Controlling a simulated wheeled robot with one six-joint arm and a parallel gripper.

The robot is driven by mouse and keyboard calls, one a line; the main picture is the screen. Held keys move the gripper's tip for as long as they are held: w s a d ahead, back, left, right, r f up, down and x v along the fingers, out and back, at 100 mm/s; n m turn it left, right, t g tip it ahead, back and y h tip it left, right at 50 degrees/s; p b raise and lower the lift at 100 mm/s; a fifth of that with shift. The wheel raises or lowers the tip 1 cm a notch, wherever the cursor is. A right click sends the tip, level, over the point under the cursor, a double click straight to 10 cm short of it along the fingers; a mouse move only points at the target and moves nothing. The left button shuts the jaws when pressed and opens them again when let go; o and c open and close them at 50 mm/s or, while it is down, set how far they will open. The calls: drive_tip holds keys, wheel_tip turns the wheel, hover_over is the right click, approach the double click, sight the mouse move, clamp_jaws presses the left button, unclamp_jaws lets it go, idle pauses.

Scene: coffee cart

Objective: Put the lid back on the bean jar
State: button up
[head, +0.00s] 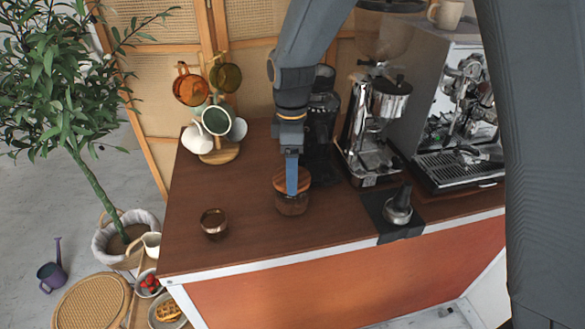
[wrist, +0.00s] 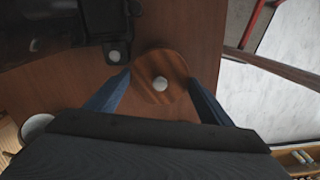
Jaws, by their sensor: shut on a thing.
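The bean jar (head: 293,206) is a short glass jar with dark contents on the brown counter, in the middle of the head view. The round wooden lid (head: 281,182) is at its mouth; whether it rests on the rim or hovers just above, I cannot tell. My gripper (head: 291,188) points straight down and is shut on the lid. In the wrist view the lid (wrist: 160,65) shows its striped wood top and a pale round knob between the two blue fingers. The lid hides the jar in that view.
A small glass of brown contents (head: 214,224) stands left of the jar. A mug tree (head: 218,152) is at the back left. A black grinder, an espresso machine (head: 460,120) and a tamper (head: 398,208) on a dark mat stand right. The counter's front left is clear.

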drive_tip(key=o, duration=1.1)
drive_tip(key=shift+o, duration=0.6)
drive_tip(key=shift+r, duration=0.15)
drive_tip(key=shift+r+p, duration=2.55)
drive_tip(key=shift+r, duration=0.85)
clamp_jaws()
